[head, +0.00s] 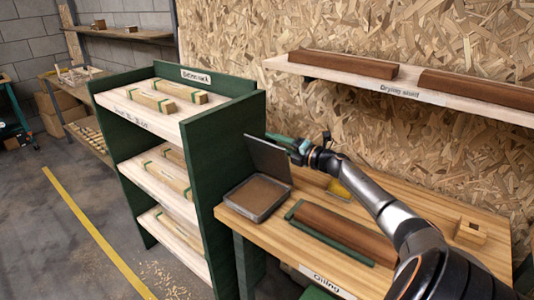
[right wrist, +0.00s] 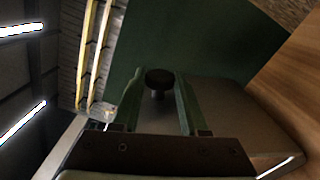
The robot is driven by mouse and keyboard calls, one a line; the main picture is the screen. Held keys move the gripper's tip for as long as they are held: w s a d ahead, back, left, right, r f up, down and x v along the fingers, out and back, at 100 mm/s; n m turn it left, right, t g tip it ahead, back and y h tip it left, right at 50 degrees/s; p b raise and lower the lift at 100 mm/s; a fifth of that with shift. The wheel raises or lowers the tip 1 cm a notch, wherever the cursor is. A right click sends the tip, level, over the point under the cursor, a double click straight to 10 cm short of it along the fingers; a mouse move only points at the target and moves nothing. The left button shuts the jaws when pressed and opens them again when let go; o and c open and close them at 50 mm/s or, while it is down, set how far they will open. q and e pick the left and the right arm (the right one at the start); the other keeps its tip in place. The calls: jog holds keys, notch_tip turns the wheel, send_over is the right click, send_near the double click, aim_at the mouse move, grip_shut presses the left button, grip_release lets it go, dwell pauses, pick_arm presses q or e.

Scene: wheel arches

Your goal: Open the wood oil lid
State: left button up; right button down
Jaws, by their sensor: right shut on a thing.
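The wood oil tin (head: 247,209) is a shallow grey metal box with brown contents, at the left end of the wooden bench. Its grey lid (head: 268,160) stands steeply raised along the far side of the tin, leaving the inside exposed. My right gripper (head: 283,141) is at the upper edge of the lid, its green fingers shut on the lid's knob. In the right wrist view the dark round knob (right wrist: 159,78) sits between the two green fingers (right wrist: 158,100), over the grey lid face (right wrist: 235,112). My left gripper is not in view.
On the oiling bench (head: 240,222), a brown wooden beam (head: 340,228) lies by a green holder, with a yellow item (head: 340,189) behind. A green rack (head: 229,140) with several strapped wood pieces stands left. The drying shelf (head: 420,96) with brown beams hangs above.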

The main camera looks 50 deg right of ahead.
jog(key=shift+w+d+r+m+b, duration=0.1)
jog(key=shift+d+m+b, duration=0.6)
jog(key=shift+d+m, duration=0.7)
jog(key=shift+d, duration=0.2)
jog(key=shift+c, duration=2.1)
grip_release()
jog(key=s+p, duration=0.1)
jog(key=s, duration=1.1)
jog(key=shift+s+d+p, duration=0.25)
jog(key=shift+d+p, duration=0.05)
jog(key=shift+d, duration=0.15)
